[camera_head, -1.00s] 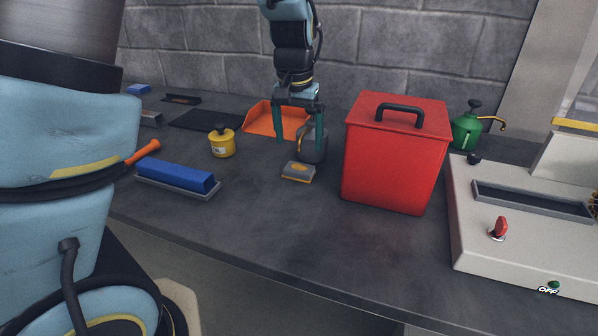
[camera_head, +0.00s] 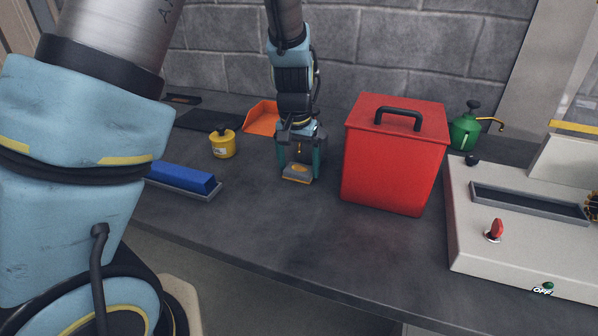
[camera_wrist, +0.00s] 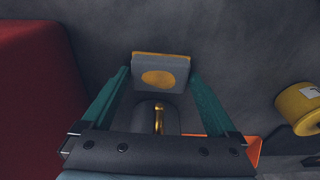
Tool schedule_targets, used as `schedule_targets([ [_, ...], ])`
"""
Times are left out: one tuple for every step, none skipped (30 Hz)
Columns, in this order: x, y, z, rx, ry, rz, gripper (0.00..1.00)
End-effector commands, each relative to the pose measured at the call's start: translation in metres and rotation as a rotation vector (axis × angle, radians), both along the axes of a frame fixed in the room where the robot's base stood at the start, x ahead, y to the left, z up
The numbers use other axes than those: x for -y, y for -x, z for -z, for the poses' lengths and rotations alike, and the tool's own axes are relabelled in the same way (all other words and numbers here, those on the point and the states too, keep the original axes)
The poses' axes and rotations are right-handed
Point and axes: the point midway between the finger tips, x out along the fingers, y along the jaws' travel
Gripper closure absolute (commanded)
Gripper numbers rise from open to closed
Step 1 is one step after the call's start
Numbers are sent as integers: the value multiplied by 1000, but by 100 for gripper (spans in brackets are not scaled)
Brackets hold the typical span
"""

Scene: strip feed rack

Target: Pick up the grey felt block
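The grey felt block (camera_head: 296,173) lies on the dark bench, left of the red box. It is a small grey block with a yellow oval and a yellow edge. It also shows in the wrist view (camera_wrist: 161,75), near the top centre. My gripper (camera_head: 299,177) is down at the block, pointing at the bench, with its green fingers apart on either side of it. In the wrist view my gripper (camera_wrist: 161,73) has its fingertips beside the block's left and right ends, with narrow gaps seeming to remain. Nothing is held.
A red box (camera_head: 392,165) with a black handle stands close on the right. A yellow pot (camera_head: 222,145), an orange scoop (camera_head: 261,118) and a blue block (camera_head: 182,177) are to the left.

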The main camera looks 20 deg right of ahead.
Motion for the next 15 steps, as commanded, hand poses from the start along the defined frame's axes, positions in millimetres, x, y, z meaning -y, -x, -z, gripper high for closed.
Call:
schedule_targets([
  [0,0,0,0,0,0,14],
  [0,0,0,0,0,0,17],
  [0,0,0,0,0,0,21],
  [0,0,0,0,0,0,25],
  [0,0,0,0,0,0,28],
  [0,0,0,0,0,0,33],
  [0,0,0,0,0,0,36],
  [0,0,0,0,0,0,39],
  [0,0,0,0,0,0,44],
  [0,0,0,0,0,0,47],
  [0,0,0,0,0,0,51],
  [0,0,0,0,0,0,55],
  [0,0,0,0,0,0,58],
  [0,0,0,0,0,0,62],
  [0,0,0,0,0,0,66],
])
